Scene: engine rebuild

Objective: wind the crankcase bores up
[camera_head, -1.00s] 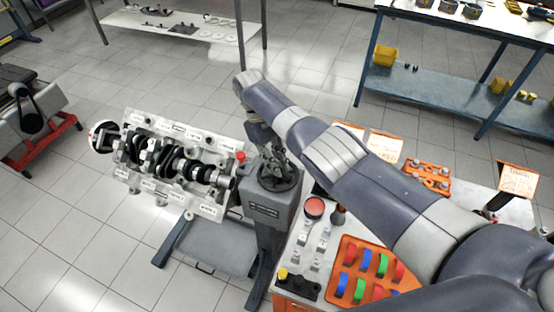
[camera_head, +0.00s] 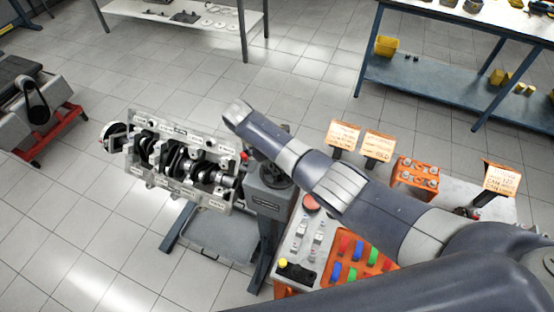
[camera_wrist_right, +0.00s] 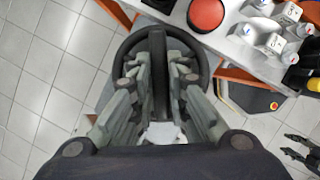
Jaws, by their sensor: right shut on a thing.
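The crankcase (camera_head: 160,178) is a pale metal block with a dark crankshaft (camera_head: 180,160) in it. It hangs tilted on the left of a grey stand (camera_head: 268,197), crankshaft side facing up toward my head camera. A dark handwheel (camera_head: 277,174) sits on top of the stand; in the right wrist view the handwheel (camera_wrist_right: 120,53) has a spoke across its middle. My right gripper (camera_wrist_right: 157,75) is shut on the handwheel, its fingers on both sides of the spoke. In the head view my forearm hides most of this gripper. My left gripper is not in the head view.
A cart beside the stand carries a red button (camera_head: 311,203), switches and an orange tray (camera_head: 333,270) of coloured bearing shells. Signs (camera_head: 343,136) stand on it. Dark prongs (camera_wrist_right: 300,150) at the wrist view's right edge are unclear.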

